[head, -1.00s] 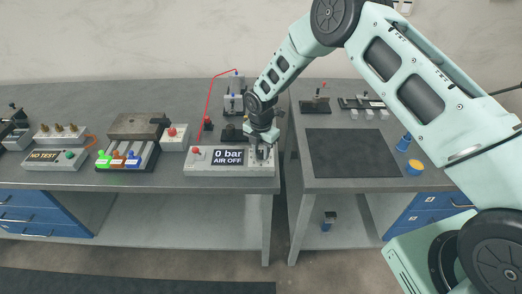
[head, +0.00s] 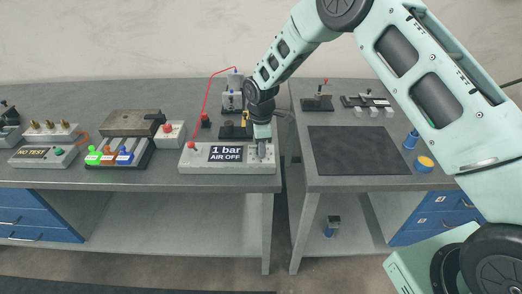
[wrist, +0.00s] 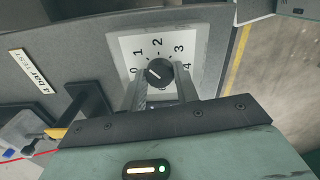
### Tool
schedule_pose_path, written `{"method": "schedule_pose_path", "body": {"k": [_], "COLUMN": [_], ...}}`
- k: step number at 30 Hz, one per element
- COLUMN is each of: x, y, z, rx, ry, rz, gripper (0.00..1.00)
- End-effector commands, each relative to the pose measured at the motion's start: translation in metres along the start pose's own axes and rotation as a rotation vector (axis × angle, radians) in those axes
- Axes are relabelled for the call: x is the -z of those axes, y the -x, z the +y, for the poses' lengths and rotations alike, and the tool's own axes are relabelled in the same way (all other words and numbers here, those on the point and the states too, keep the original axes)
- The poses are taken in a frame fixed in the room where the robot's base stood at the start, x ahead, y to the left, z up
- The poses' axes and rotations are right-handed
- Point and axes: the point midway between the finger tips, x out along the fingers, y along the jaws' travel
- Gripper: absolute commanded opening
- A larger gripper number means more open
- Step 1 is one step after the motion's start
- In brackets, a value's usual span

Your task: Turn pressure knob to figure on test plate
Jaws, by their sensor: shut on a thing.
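The black pressure knob (wrist: 158,72) sits on a white dial plate (wrist: 126,42) marked 0 to 4. Its white pointer line is turned toward the upper left, near the 1. My gripper (wrist: 159,80) is shut on the knob, one finger on each side. In the head view my gripper (head: 262,150) reaches down onto the right end of the grey control box (head: 228,168), hiding the knob. The box display (head: 226,153) reads "1 bar AIR OFF". The test plate (wrist: 30,77), at the left of the wrist view, reads "4 bar TEST".
A red button (head: 191,145) is on the box's left end. A red hose (head: 210,95) rises behind the box. Left of it stand coloured levers (head: 108,157) and a "NO TEST" box (head: 38,154). A dark mat (head: 358,150) lies on the right bench, across a gap.

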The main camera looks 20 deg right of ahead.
Motion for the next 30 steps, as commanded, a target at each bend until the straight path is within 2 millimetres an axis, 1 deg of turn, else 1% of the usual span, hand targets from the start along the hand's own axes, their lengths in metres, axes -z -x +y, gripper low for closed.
{"method": "schedule_pose_path", "body": {"k": [1,30], "x": [0.0003,0.0006], "y": [-0.0022,0.0], "z": [0.0008,0.0004], "rx": [-0.003,-0.002], "ry": [-0.044,-0.964], "rz": [0.0,0.001], "gripper": [0.07,0.07]}}
